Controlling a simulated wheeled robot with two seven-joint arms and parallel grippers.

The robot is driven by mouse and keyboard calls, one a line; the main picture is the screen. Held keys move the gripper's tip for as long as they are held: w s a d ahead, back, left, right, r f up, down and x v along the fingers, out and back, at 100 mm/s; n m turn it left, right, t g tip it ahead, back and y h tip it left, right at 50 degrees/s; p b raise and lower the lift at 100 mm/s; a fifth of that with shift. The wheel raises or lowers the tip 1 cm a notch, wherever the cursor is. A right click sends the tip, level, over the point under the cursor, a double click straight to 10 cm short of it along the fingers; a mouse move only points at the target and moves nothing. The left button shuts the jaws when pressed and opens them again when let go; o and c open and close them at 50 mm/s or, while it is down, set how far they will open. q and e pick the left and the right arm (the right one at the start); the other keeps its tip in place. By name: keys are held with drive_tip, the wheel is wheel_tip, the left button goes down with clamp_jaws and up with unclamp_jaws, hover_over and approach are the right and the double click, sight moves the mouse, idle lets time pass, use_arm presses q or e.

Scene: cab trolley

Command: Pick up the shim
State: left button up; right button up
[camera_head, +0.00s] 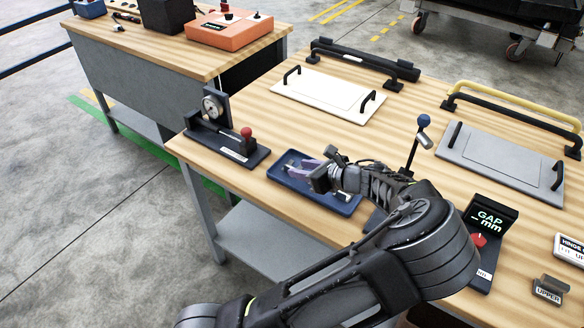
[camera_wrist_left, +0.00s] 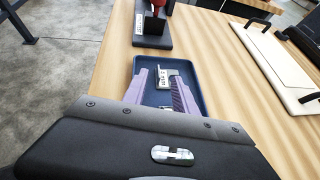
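My left gripper (camera_head: 302,169) is over the dark blue tray (camera_head: 343,207) on the wooden bench in the head view. In the left wrist view its two purple fingers (camera_wrist_left: 161,88) are apart, reaching into the tray (camera_wrist_left: 203,88). A small silver piece with a white printed label, which looks like the shim (camera_wrist_left: 162,77), lies in the tray between the fingers. I see gaps on both sides of it, so the fingers do not appear to grip it. My right gripper is not in view.
A dial gauge stand (camera_head: 213,112) with a red knob stands left of the tray. A black GAP display (camera_head: 490,222), a lever with a blue knob (camera_head: 423,122) and an UPPER label block (camera_head: 549,289) are to the right. White (camera_head: 327,93) and grey (camera_head: 497,160) handled panels lie behind.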

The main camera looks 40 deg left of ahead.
sight(293, 166)
use_arm(q)
drive_tip(key=shift+a+f, duration=0.15)
drive_tip(key=shift+a, duration=0.35)
drive_tip(key=p+x, duration=0.1)
drive_tip(key=x, duration=0.3)
drive_tip(key=shift+f, duration=0.1)
clamp_jaws()
idle(0.4)
idle(1.1)
